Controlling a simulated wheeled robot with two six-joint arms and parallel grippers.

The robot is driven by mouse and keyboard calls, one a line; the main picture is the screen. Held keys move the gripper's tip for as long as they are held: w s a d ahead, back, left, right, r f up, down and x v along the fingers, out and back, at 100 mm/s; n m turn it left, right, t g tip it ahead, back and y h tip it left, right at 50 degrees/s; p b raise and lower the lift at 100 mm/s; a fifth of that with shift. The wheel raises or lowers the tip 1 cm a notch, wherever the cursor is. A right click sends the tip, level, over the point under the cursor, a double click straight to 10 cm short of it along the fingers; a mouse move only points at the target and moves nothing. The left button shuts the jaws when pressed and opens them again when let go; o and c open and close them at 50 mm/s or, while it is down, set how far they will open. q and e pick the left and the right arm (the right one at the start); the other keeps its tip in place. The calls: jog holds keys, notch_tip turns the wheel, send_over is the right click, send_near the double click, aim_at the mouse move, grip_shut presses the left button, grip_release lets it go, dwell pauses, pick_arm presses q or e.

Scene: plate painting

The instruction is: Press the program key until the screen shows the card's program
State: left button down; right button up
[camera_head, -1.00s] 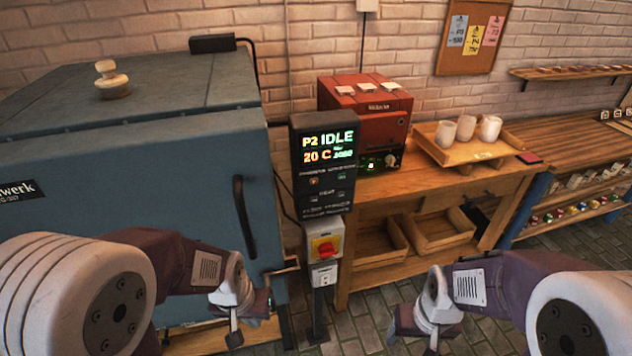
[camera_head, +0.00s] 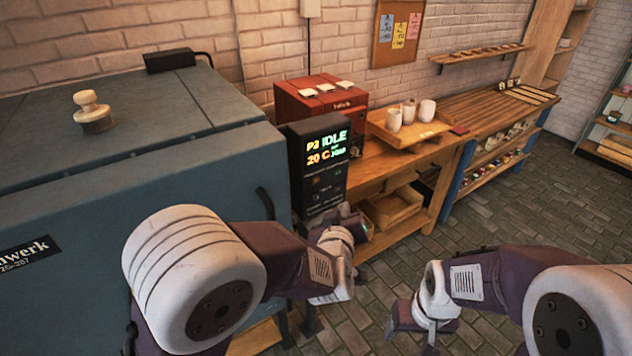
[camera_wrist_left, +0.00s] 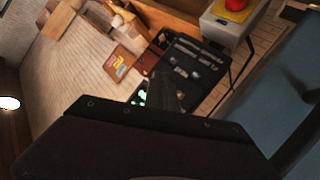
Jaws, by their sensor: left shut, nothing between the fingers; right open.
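The black controller (camera_head: 322,185) stands at the blue kiln's right front corner. Its lit screen (camera_head: 327,147) reads IDLE and 20 C; the program digit after P is blurred. The small keys below the screen are too blurred to tell apart, and the left wrist view also shows the controller's face (camera_wrist_left: 190,72). My left gripper (camera_head: 347,212) is shut and empty, close in front of the controller's lower part; contact cannot be told. My right gripper (camera_head: 410,328) is open, low at the right, away from everything. Blue, yellow and pink cards (camera_head: 400,34) hang on the corkboard, their print unreadable.
The blue kiln (camera_head: 110,190) fills the left. A small red kiln (camera_head: 318,97) and a wooden tray (camera_head: 440,126) with several cups stand on the bench behind the controller. A red-knobbed switch box (camera_wrist_left: 228,12) shows in the left wrist view. Floor at right is clear.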

aim_at(316, 180)
pick_arm(q)
jog(key=w+a+b, duration=0.2)
jog(key=w+a, duration=0.3)
jog(key=w, duration=0.2)
jog(key=shift+w, duration=0.2)
dwell(0.5)
jog(key=shift+a+f+b, duration=0.1)
jog(key=shift+a+b, duration=0.05)
jog(key=shift+b, duration=0.15)
dwell(1.4)
jog(key=shift+w+a, duration=0.15)
jog(key=shift+w, duration=0.15)
